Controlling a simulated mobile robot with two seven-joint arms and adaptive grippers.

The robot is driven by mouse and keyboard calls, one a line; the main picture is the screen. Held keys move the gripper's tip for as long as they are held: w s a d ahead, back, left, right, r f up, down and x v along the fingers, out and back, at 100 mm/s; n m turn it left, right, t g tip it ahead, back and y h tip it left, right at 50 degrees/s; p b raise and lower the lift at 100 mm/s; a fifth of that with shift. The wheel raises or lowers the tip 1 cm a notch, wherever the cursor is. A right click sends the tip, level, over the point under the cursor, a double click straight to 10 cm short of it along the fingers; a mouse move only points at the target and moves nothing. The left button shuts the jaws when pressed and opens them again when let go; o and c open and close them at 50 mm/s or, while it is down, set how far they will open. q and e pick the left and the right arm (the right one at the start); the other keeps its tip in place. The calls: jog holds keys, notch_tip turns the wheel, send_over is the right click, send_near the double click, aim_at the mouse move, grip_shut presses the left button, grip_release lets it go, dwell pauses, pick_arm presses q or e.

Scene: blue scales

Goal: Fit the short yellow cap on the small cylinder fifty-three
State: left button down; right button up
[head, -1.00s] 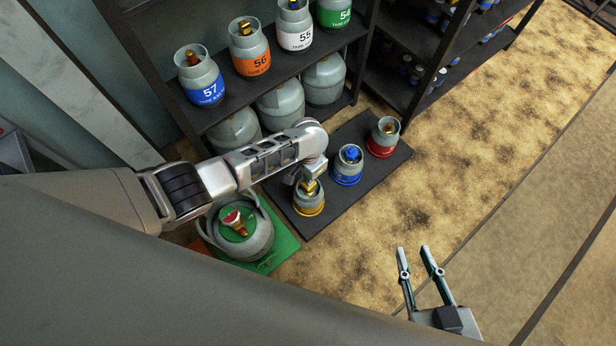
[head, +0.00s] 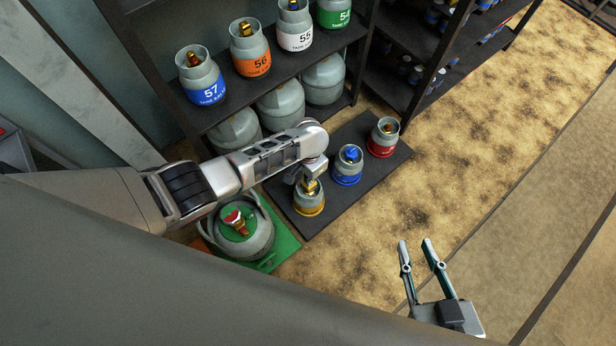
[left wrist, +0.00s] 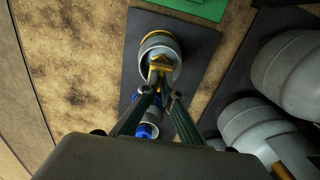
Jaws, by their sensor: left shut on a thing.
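My left gripper (head: 311,184) is shut on the yellow cap (left wrist: 160,68), directly over the top of a small grey cylinder with a yellow band (head: 309,204). The cylinder stands upright at the near end of a dark mat (head: 275,195). In the left wrist view its round collar (left wrist: 160,42) surrounds the cap between my fingertips. I cannot tell whether the cap is seated on the valve. The cylinder's number is not readable. My right gripper (head: 416,243) is open and empty above the floor at the lower right.
A blue-banded cylinder (head: 348,166) and a red-banded one (head: 383,138) stand farther along the mat. A larger cylinder (head: 246,232) with a green top stands on a green mat at left. A dark shelf (head: 285,77) holds numbered cylinders behind. The sandy floor at right is clear.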

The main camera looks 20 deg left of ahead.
pick_arm(q)
jog(key=shift+f, duration=0.45)
pick_arm(e)
jog(key=shift+s+f, duration=0.45)
jog(key=shift+f, duration=0.1)
pick_arm(q)
jog(key=shift+f+b, duration=0.5)
pick_arm(e)
jog(key=shift+f, duration=0.35)
pick_arm(q)
jog(key=shift+f, duration=0.3)
pick_arm(e)
jog(key=shift+s+f+g, duration=0.1)
jog(key=shift+f+g, duration=0.2)
pick_arm(q)
jog(key=shift+f+b, duration=0.45)
jog(key=shift+f, duration=0.15)
pick_arm(e)
jog(key=shift+s+f, duration=0.15)
jog(key=shift+f, duration=0.05)
pick_arm(q)
jog(key=c, duration=2.2)
grip_release()
jog(key=shift+o, duration=0.2)
pick_arm(e)
jog(key=shift+d, duration=0.1)
